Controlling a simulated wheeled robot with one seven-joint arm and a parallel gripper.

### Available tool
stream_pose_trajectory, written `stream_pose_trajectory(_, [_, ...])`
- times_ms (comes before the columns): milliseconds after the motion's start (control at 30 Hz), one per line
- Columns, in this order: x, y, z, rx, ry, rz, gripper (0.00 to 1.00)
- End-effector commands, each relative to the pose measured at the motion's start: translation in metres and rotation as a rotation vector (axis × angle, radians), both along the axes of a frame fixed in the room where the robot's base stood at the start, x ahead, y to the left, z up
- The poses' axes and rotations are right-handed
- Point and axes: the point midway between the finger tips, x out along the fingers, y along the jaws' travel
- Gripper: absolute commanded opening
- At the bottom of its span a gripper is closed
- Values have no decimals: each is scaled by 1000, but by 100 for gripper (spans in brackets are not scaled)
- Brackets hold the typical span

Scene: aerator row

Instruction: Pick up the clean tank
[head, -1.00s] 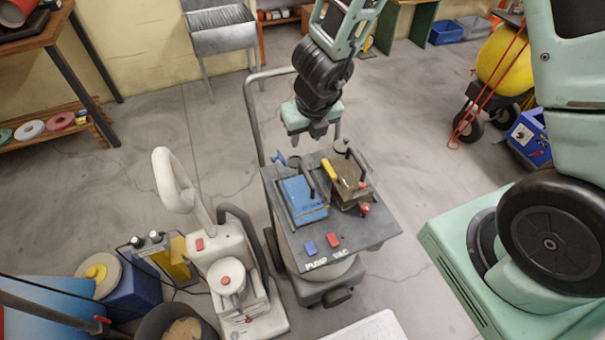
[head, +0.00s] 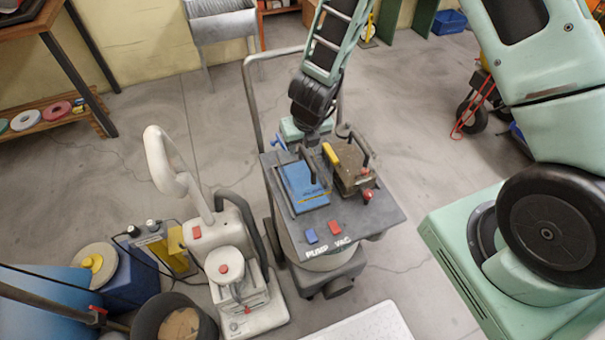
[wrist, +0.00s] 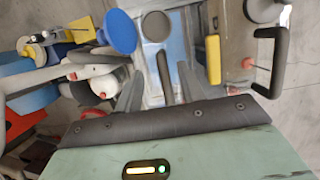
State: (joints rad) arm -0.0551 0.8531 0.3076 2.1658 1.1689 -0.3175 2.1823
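The clean tank, which I take to be the blue one (head: 301,187), sits on the left of the dark cart top (head: 373,212) beside a brown tank (head: 350,178). A dark handle (head: 309,165) stands up from the blue tank. My gripper (head: 308,143) is just behind and above this handle, its fingers partly hidden in the head view. In the wrist view my gripper (wrist: 161,78) is open, with one finger on each side of the dark handle (wrist: 163,70) and the blue tank (wrist: 178,52) beyond. Whether the fingers touch the handle is unclear.
The brown tank has a yellow grip (head: 330,154) and a dark handle close to my gripper's right. Blue and red PUMP and VAC switches (head: 323,232) are at the cart's front.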

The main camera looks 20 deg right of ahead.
Motion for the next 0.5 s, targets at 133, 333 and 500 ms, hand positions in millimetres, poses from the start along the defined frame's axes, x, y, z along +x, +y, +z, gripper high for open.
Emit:
stream_pose_trajectory(133, [5, -4, -18, 1, 5, 0, 39])
stream_pose_trajectory(333, [10, -4, -37, 0, 3, 0, 39])
stream_pose_trajectory(500, [12, -4, -40, 0, 1, 0, 39])
